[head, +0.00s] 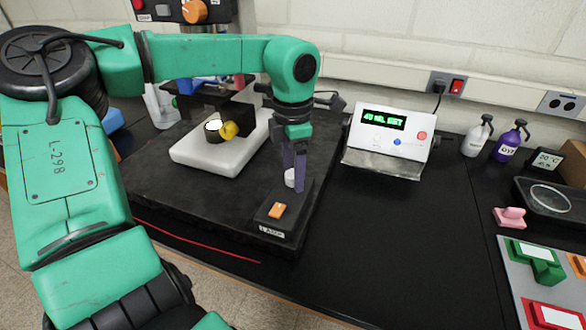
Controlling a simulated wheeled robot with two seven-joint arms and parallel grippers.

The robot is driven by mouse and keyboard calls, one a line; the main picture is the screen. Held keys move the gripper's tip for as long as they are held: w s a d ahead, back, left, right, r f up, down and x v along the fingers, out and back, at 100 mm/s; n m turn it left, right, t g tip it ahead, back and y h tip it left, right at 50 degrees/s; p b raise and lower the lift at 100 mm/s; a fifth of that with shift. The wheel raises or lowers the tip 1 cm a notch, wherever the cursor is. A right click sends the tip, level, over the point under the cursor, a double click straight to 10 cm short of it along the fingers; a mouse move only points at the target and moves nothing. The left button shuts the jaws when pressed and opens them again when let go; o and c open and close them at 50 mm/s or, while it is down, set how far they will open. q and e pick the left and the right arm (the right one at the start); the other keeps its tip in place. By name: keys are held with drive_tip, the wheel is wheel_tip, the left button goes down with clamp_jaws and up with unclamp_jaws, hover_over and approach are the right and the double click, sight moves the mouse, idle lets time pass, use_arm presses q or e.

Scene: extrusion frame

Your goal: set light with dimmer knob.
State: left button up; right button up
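A dark box (270,227) with a label that seems to read LAMP stands at the front right of the black slab. An orange switch (277,210) sits on its sloped top. A small white knob (290,178) shows at the box's upper end. My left gripper (295,180) points down over it, with its purple fingers right at the knob. One finger partly overlaps the knob, and I cannot tell whether the fingers grip it. A bright white disc, perhaps the light (213,125), shows beside a yellow part on the slab. My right gripper is out of view.
A white device (390,136) with a green display stands right of the box. The black slab (190,192) carries a white block (195,153). A red cable (200,242) runs along the front. Bottles (508,142) stand at right. The table's middle right is clear.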

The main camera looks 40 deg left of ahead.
use_arm(q)
wheel_tip(320, 180, up, 14)
drive_tip(key=shift+r, duration=0.25)
idle(0.3)
